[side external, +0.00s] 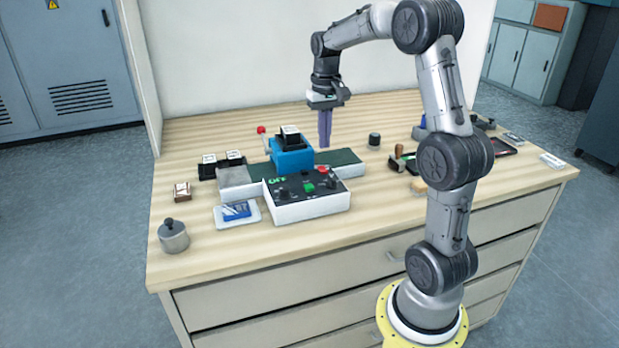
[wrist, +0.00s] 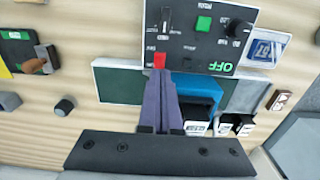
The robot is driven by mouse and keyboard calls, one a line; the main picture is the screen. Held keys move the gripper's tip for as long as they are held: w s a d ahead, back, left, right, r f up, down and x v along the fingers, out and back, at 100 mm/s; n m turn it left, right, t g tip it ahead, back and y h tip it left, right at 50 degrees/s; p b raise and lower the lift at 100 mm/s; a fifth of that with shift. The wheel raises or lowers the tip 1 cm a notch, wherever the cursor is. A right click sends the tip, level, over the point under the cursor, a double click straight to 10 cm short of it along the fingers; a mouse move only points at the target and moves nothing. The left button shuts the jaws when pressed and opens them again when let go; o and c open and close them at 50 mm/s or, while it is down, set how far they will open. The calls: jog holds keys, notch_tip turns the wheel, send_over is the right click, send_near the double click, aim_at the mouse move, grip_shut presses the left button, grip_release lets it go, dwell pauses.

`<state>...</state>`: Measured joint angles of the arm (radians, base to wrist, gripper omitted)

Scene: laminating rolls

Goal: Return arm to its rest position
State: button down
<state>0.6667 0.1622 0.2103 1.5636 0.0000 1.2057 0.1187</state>
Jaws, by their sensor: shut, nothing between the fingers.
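My gripper (side external: 325,140) is shut and empty. Its long purple fingers point down over the back part of the wooden workbench (side external: 400,215), to the right of the blue machine (side external: 291,158) in the side view. The arm is raised and bent, reaching over the bench from its right side. In the wrist view the fingers (wrist: 162,78) overlap the dark green belt and appear beside the blue machine (wrist: 200,92). The gap between fingertips and bench is hard to judge.
The control box (side external: 305,205) reads OFF and stands before the green belt (side external: 345,162). A lidded metal pot (side external: 173,237) and white tray (side external: 221,222) are at front left. A dark cylinder (side external: 374,140) stands right of my gripper. Several small tools lie farther right.

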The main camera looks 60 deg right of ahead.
jog(key=shift+a, duration=0.1)
jog(key=s+a+r+n+t, duration=0.2)
jog(key=a+r, duration=0.3)
jog(key=a, duration=0.4)
jog(key=s+a+r+n+t, duration=0.1)
jog(key=s+a+r+n, duration=0.2)
jog(key=a, duration=0.5)
jog(key=s+a+f+n+t, duration=0.2)
jog(key=s+a+f+n, duration=0.2)
jog(key=s+a, duration=0.4)
jog(key=shift+s+f+t, duration=0.3)
jog(key=shift+s+f, duration=0.45)
jog(key=shift+s, duration=0.45)
